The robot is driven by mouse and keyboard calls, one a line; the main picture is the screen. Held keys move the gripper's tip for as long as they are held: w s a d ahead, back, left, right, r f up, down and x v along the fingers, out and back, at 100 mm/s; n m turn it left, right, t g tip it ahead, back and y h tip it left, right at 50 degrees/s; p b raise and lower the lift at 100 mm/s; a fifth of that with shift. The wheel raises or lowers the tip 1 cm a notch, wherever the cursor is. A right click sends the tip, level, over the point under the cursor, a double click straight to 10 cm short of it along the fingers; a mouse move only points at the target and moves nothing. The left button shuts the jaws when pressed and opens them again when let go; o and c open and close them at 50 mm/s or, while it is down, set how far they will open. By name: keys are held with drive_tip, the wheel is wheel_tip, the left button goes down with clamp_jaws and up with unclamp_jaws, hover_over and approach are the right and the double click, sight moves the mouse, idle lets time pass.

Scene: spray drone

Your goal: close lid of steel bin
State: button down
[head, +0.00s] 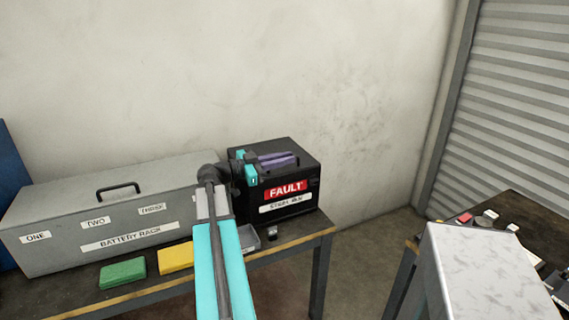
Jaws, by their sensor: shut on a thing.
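The steel bin (295,195) is a dark box with a red FAULT label and a white label below it, at the right end of the bench. Its dark lid (290,145) looks down flat over the box; I cannot tell whether a small gap is left. A purple bar-like handle (279,160) lies on the lid. My gripper (250,167), with teal fingers, is over the left part of the lid, shut on the purple handle's left end. My arm hides the bin's left front and the exact contact.
A grey battery rack (65,215) with a black handle stands left of the bin. Green (122,271) and yellow (176,257) blocks lie in front of it. A small grey tray (249,239) sits by my arm. A cluttered second table (515,215) stands at right.

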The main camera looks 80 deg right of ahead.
drive_tip(key=shift+f, duration=0.6)
drive_tip(key=c, duration=1.8)
unclamp_jaws()
drive_tip(key=shift+w, duration=0.15)
drive_tip(key=shift+c, duration=0.2)
drive_tip(key=b+v, duration=0.3)
drive_tip(key=v, duration=1)
drive_tip(key=shift+w+a, duration=0.25)
drive_tip(key=shift+a, duration=0.05)
drive_tip(key=shift+r, duration=0.25)
